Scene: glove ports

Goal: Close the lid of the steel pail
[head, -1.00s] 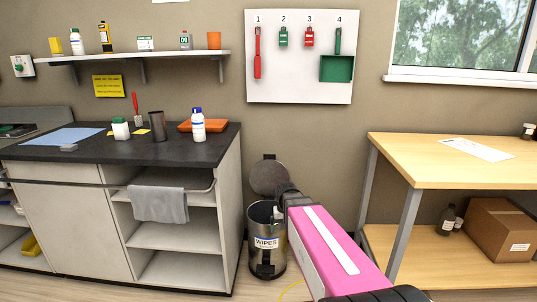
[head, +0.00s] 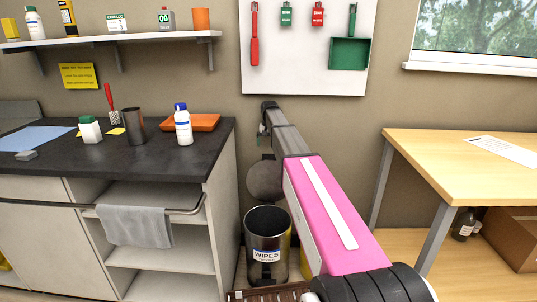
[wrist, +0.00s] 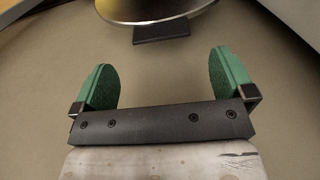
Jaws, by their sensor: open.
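The steel pail (head: 266,228), labelled WIPES, stands on the floor between the dark-topped counter and the wooden table. Its round grey lid (head: 264,182) stands open, upright at the back of the rim, and the inside of the pail shows. A small dark tab (head: 268,156) sits at the lid's top edge. My gripper (head: 262,140) hangs above the lid, small and partly hidden by my arm. In the wrist view my gripper (wrist: 162,66) is open and empty, its green pads apart. A rounded metal edge with a dark tab (wrist: 162,29) lies beyond the fingertips, apparently the lid.
The counter (head: 200,150) with its open shelves stands close left of the pail. A white bottle (head: 183,126) and an orange tray (head: 200,122) sit on it. The wooden table (head: 465,165) is at the right. A tool board (head: 305,75) hangs on the wall above.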

